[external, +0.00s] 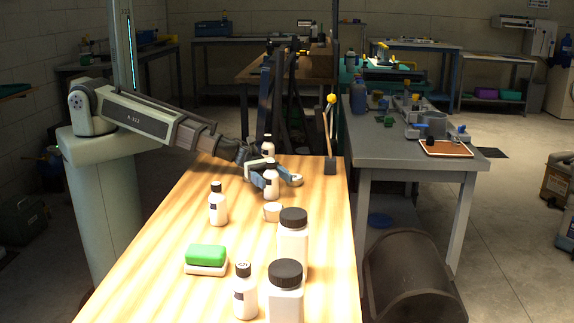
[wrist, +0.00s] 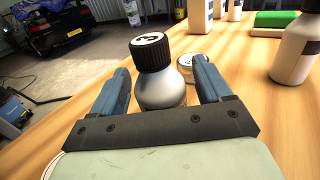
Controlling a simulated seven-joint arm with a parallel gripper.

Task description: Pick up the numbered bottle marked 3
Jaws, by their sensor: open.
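A small white bottle (wrist: 160,90) with a black cap stands between the two blue fingers of my gripper (wrist: 161,68) in the wrist view. My gripper is open, with a visible gap beside the bottle. Similar bottles stand behind it (external: 267,146), to its front left (external: 218,207) and near the front (external: 244,296); their numbers are not readable.
A small white round tub (external: 273,212) sits close in front of the bottle. Two large white jars with black lids (external: 293,246) (external: 285,300) stand nearer the front right. A green-and-white block (external: 206,258) lies at left. The wooden table (external: 160,255) is clear at its left side.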

